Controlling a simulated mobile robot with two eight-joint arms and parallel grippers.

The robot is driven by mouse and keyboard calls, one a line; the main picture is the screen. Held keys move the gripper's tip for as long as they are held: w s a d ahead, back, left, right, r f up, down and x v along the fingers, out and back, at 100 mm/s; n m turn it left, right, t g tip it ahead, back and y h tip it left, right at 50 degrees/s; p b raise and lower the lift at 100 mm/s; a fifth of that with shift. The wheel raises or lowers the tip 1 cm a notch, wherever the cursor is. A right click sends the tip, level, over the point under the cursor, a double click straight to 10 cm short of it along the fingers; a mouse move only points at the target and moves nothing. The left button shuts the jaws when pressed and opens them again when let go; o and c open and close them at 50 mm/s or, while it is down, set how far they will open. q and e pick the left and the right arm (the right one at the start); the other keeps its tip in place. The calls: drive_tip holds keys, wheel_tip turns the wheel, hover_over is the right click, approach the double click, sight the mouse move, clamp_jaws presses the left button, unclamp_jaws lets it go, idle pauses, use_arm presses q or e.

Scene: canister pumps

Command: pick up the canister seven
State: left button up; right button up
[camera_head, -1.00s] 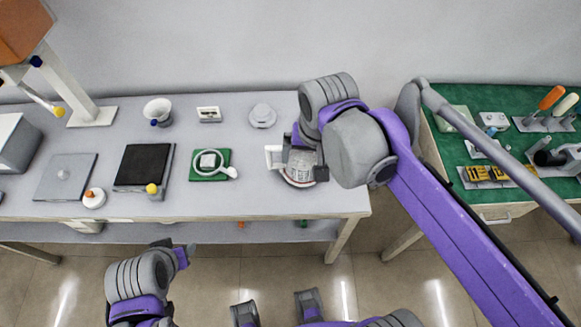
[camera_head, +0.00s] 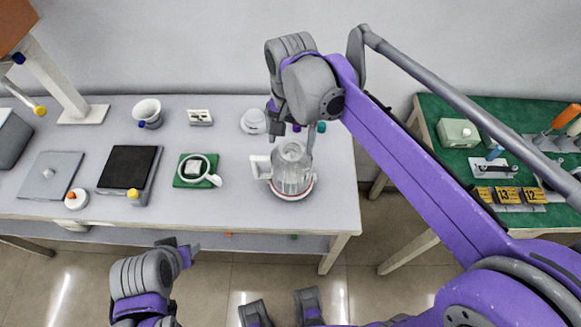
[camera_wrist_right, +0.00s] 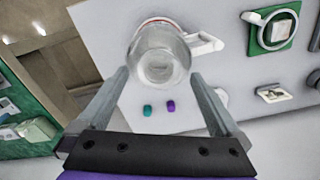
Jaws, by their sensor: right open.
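A clear glass jar (camera_head: 291,172) with a white side handle (camera_head: 261,167) stands near the right front of the grey table. I read no number on it. In the right wrist view the jar (camera_wrist_right: 160,58) shows ahead of the fingertips, near the middle of the gap.
A teal piece (camera_wrist_right: 147,110) and a purple piece (camera_wrist_right: 170,106) lie near the jar. A round white lidded item (camera_head: 253,121) stands at the back. A white ring-handled item (camera_head: 197,168) sits on a green pad to the left. The green table (camera_head: 455,165) is at right.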

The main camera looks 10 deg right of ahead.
sight(292, 155)
wheel_tip(292, 155, down, 3)
drive_tip(key=shift+d+f, duration=0.1)
drive_tip(key=shift+c, duration=0.3)
clamp_jaws()
